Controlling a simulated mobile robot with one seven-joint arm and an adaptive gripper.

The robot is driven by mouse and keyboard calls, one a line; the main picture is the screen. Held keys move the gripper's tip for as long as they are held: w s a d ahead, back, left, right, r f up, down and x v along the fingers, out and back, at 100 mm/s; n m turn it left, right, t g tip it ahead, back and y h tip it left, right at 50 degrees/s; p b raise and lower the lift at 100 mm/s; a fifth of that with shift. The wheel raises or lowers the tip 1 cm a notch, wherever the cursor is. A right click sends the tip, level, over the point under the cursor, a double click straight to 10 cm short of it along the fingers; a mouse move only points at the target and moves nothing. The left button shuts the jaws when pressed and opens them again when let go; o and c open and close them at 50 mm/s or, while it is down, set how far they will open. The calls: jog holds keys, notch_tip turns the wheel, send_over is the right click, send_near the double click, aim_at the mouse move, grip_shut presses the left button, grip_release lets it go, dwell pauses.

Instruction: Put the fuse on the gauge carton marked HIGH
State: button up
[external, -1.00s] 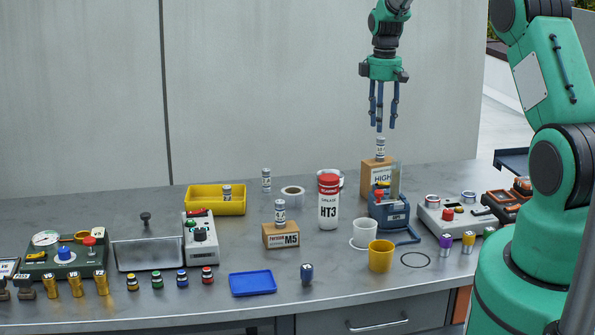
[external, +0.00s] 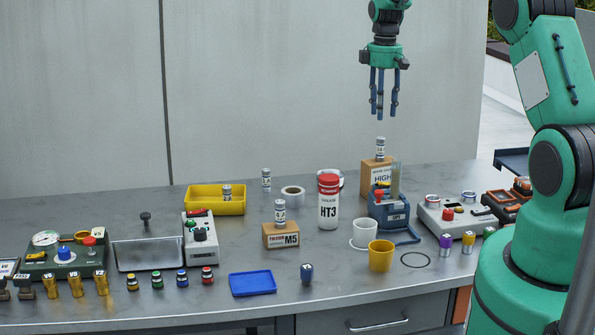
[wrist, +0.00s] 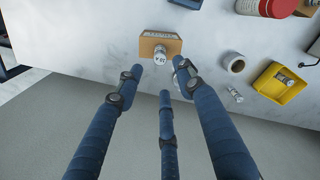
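The gauge carton marked HIGH (external: 369,172) is a brown box with a white label at the back right of the bench. A fuse (external: 380,148), a small white and grey cylinder, stands upright on its top. In the wrist view the carton (wrist: 172,37) and the fuse (wrist: 160,57) show just beyond my fingertips. My gripper (external: 380,115) is above the carton, its fingers spread and pointing down, apart from the fuse. In the wrist view my gripper (wrist: 158,85) is open with nothing between its fingers. Similar fuses stand on the M5 carton (external: 275,238), on the bench (external: 266,178) and in the yellow tray (external: 216,210).
A blue device (external: 390,218) stands in front of the HIGH carton. A white HT3 grease can (external: 328,212) with a red lid and a tape roll (external: 293,194) are to its left. White and yellow cups (external: 380,262) stand nearer the front. The wall is behind the bench.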

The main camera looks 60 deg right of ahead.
jog(key=s+a+r+m+t+h, duration=0.1)
jog(key=s+a+r, duration=0.1)
jog(key=a+r, duration=1.2)
jog(key=s+a+r+t, duration=0.1)
jog(key=s+a+r, duration=0.1)
jog(key=a+r, duration=1.25)
jog(key=s+a+m+t+y, duration=0.1)
jog(key=s+a+t, duration=0.2)
jog(key=s+a, duration=2.2)
jog(key=a, duration=0.2)
jog(key=shift+s+a+f+m+t, duration=0.3)
jog(key=shift+s+a+f, duration=0.05)
jog(key=shift+a, duration=0.05)
